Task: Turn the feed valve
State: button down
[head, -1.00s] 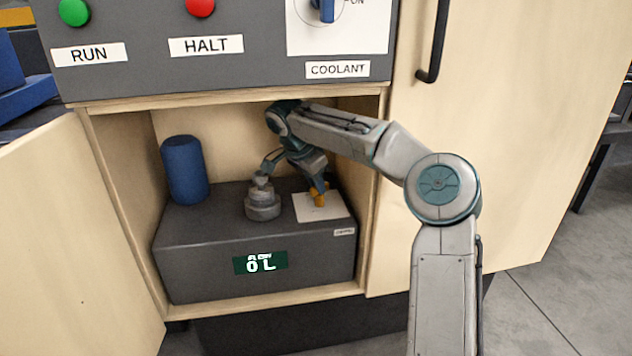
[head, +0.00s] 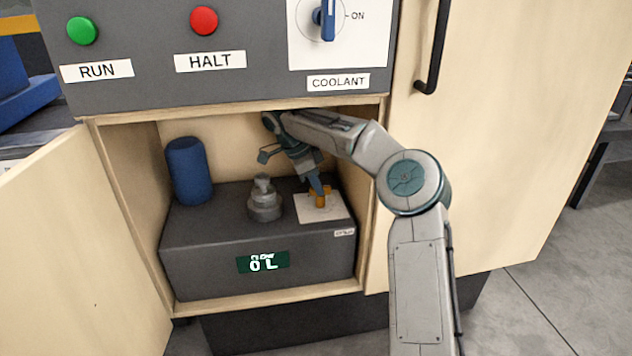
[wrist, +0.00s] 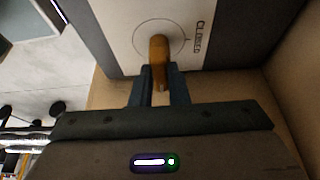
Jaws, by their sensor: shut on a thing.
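The feed valve is an orange-yellow lever (head: 322,192) on a white plate (head: 310,213), on top of a dark grey box (head: 205,255) inside the open cabinet. My gripper (head: 319,187) reaches into the cabinet from the right and is shut on the orange lever. In the wrist view my gripper (wrist: 159,78) has its two blue fingers on either side of the lever (wrist: 159,52). A circle and a partly legible label "CLOSED" (wrist: 200,37) show on the plate there. The lever's lower part is partly hidden by the fingers in the head view.
A grey stepped fitting (head: 264,200) and a blue cylinder (head: 188,170) stand on the box left of my gripper. A display (head: 263,262) on the box front reads about "0 L". The cabinet walls and open door (head: 75,240) bound the space. The coolant switch (head: 327,20) is above.

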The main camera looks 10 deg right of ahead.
dwell(0.3)
jog(key=c, duration=1.4)
grip_release()
jog(key=shift+a, duration=0.1)
